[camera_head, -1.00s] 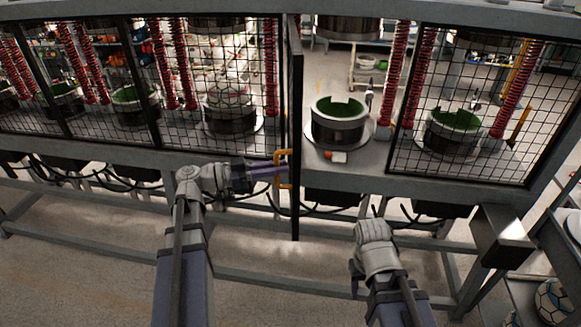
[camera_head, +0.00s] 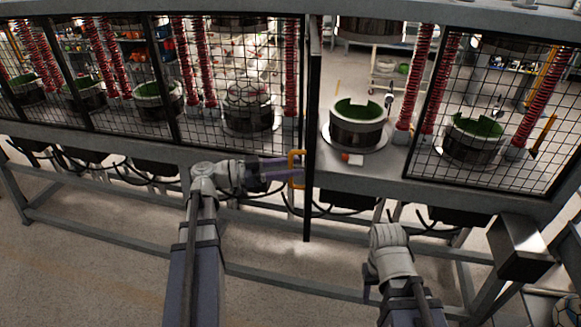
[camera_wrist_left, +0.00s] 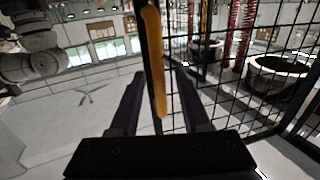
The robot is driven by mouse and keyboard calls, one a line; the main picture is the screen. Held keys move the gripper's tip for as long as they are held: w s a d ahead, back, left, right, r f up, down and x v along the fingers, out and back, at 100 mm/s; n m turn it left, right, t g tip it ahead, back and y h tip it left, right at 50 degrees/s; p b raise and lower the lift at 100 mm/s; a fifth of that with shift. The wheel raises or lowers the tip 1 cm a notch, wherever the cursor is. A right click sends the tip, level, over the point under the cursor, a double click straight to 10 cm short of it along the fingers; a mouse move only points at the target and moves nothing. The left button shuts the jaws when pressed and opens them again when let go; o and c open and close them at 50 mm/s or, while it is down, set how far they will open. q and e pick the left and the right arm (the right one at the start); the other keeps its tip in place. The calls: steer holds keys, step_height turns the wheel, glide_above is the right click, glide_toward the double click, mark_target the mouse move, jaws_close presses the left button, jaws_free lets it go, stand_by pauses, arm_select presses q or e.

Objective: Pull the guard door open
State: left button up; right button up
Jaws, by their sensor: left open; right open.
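The guard door (camera_head: 312,130) shows in the head view as a thin dark panel seen nearly edge-on, standing out from the press frame. Its yellow handle (camera_head: 297,168) is at the near edge. My left gripper (camera_head: 290,172) points right at this handle with its two purple fingers apart. In the left wrist view the handle (camera_wrist_left: 155,60) stands between the open fingers (camera_wrist_left: 160,78); I cannot tell whether they touch it. The door's black mesh (camera_wrist_left: 225,85) fills the right side there.
Behind the opening a round press mold (camera_head: 357,135) with a green inside stands on the bench. A fixed mesh panel (camera_head: 490,120) is to the right. A grey lower rail (camera_head: 120,228) runs along the front. A box (camera_head: 517,248) sticks out at the right.

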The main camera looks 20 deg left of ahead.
arm_select(q)
steer(key=shift+a, duration=0.1)
steer(key=v, duration=0.7)
steer(key=shift+s+a, duration=0.2)
steer(key=shift+a, duration=0.05)
